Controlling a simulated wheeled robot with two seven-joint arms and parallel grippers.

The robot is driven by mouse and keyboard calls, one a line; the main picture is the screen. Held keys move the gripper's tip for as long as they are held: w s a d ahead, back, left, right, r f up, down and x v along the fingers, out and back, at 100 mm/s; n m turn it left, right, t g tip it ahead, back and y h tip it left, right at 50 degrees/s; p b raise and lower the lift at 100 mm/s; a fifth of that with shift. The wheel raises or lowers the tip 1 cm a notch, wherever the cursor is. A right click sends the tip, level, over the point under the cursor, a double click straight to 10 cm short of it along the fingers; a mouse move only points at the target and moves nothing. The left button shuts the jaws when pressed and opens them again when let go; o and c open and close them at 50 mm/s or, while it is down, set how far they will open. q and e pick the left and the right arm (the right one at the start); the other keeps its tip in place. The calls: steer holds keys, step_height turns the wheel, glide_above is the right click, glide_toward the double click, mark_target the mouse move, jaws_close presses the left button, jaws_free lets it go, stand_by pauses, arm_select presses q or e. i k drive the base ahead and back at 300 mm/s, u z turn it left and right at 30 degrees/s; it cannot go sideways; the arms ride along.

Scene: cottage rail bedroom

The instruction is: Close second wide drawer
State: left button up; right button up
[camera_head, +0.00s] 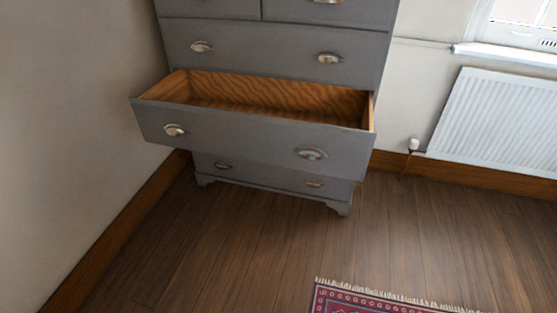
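A grey chest of drawers (275,42) stands against the far wall, near the left corner. Its second wide drawer (244,137) is pulled well out, showing a bare, empty wooden inside. The drawer front carries two silver cup handles, a left one (175,130) and a right one (311,153). The wide drawer above it (262,48) and the lowest wide drawer (262,178) look shut. The lowest drawer is partly hidden by the open one. Neither of my grippers shows in the head view.
The wooden floor (230,250) in front of the chest is clear. A red fringed rug (370,301) lies at the bottom right. A white radiator (497,123) with a valve (413,145) is on the wall right of the chest. A bare wall (70,120) runs close on the left.

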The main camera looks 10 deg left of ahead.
mark_target(259, 120)
steer(key=u, duration=0.9)
steer(key=i, duration=1.6)
steer(key=z, duration=0.3)
steer(key=k, duration=0.75)
steer(key=z, duration=0.15)
steer(key=i, duration=0.5)
steer(key=z, duration=0.05)
